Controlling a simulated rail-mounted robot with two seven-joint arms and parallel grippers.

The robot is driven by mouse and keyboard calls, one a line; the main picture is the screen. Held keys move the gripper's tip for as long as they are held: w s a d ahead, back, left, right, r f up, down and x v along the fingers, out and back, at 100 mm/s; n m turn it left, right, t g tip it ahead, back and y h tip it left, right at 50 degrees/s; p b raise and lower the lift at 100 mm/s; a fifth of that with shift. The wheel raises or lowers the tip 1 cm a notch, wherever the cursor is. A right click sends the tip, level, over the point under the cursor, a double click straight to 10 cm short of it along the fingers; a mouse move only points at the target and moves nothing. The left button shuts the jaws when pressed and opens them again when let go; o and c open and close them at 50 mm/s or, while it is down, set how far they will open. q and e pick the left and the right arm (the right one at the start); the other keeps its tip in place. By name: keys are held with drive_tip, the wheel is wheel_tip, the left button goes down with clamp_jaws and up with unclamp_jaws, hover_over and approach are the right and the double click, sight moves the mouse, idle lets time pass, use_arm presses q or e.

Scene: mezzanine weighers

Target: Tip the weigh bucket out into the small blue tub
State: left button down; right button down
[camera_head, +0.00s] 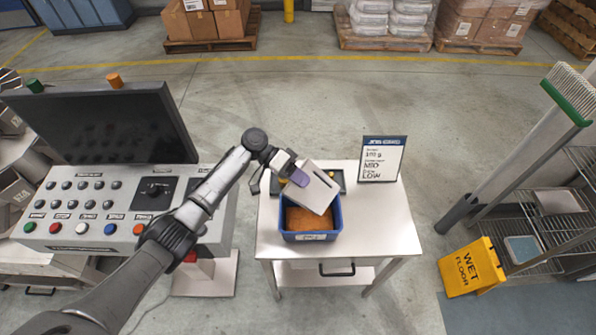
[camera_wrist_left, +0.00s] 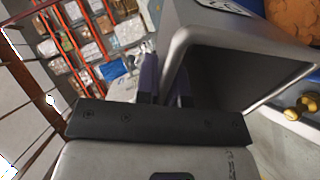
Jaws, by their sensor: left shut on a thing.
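My left gripper (camera_head: 300,178) is shut on the weigh bucket (camera_head: 320,189), a light grey metal box with a dark slot. The bucket is tilted above the rear part of the small blue tub (camera_head: 311,237). Orange-brown material (camera_head: 305,219) lies in the tub, in front of the bucket. In the left wrist view the purple-padded fingers (camera_wrist_left: 166,85) pinch the edge of the bucket (camera_wrist_left: 205,35), which shows a large dark face. I cannot tell whether anything is left inside it. My right gripper is not in view.
The tub stands on a white table (camera_head: 385,225), with a dark tray (camera_head: 337,180) behind it and a sign (camera_head: 382,158) at the back right. A control console (camera_head: 125,205) with a screen stands left. A yellow wet-floor sign (camera_head: 470,268) and wire rack (camera_head: 560,230) are right.

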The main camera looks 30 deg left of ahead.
sight(323, 197)
use_arm(q)
drive_tip(key=d+y+p, duration=0.1)
drive_tip(key=y+p, duration=0.1)
drive_tip(key=d+r+y+p, duration=0.1)
drive_tip(key=y+p, duration=0.1)
drive_tip(key=p, duration=0.1)
drive_tip(key=d+y+p, duration=0.1)
drive_tip(key=y+p, duration=0.1)
drive_tip(key=y, duration=0.1)
drive_tip(key=shift+s+d+r+t+p, duration=0.15)
drive_tip(key=shift+d+r+t+p, duration=0.05)
drive_tip(key=shift+d+t+p, duration=0.15)
drive_tip(key=shift+d+f+y, duration=0.1)
drive_tip(key=shift+d+y, duration=0.3)
drive_tip(key=shift+y, duration=0.2)
drive_tip(key=y+p, duration=0.1)
drive_tip(key=d+y+p, duration=0.1)
drive_tip(key=p, duration=0.1)
drive_tip(key=shift+s+d+f+y, duration=0.1)
drive_tip(key=shift+d+f+y, duration=0.05)
drive_tip(key=shift+f+y, duration=0.25)
drive_tip(key=shift+d+f+t+y+p, duration=0.15)
drive_tip(key=shift+d+f+y+p, duration=0.1)
drive_tip(key=shift+y+p, duration=0.3)
drive_tip(key=shift+d+f+t+y+p, duration=0.1)
drive_tip(key=shift+d+f+y+p, duration=0.15)
drive_tip(key=shift+y+p, duration=0.3)
drive_tip(key=shift+d+f+y, duration=0.2)
drive_tip(key=shift+f+y, duration=0.05)
drive_tip(key=shift+y, duration=0.35)
